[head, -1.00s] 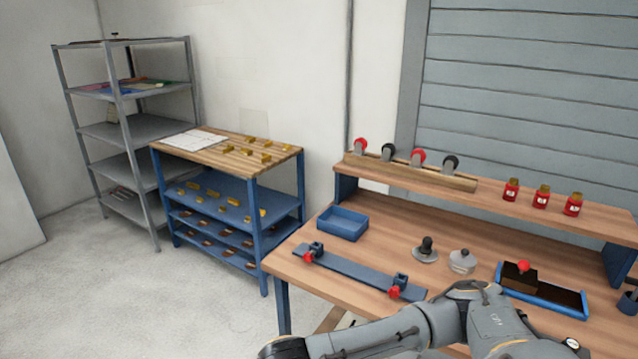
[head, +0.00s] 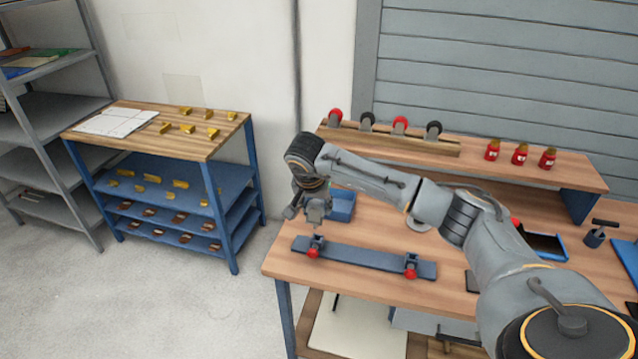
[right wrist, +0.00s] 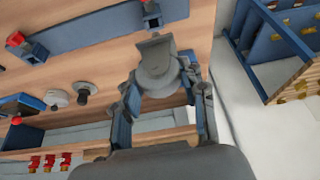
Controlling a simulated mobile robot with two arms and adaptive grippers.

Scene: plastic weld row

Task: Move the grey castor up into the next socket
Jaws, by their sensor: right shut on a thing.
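My right gripper (head: 308,207) is over the left end of the blue rail (head: 365,257), in front of the blue tray. In the right wrist view its fingers (right wrist: 163,88) are shut on the grey castor (right wrist: 158,65), with a rounded grey body and a flat plate at its far end. The castor shows small in the head view (head: 318,212), above the rail's left socket (head: 317,242); I cannot tell whether they touch. The right socket (head: 410,260) shows no castor. Both sockets have red knobs. My left gripper is not in view.
A wooden rack (head: 445,147) with red- and black-wheeled castors stands on the raised ledge, beside several red jars (head: 519,154). The blue tray (head: 341,203) is close behind my gripper. A blue shelf unit (head: 258,175) stands left. The rail's middle is clear.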

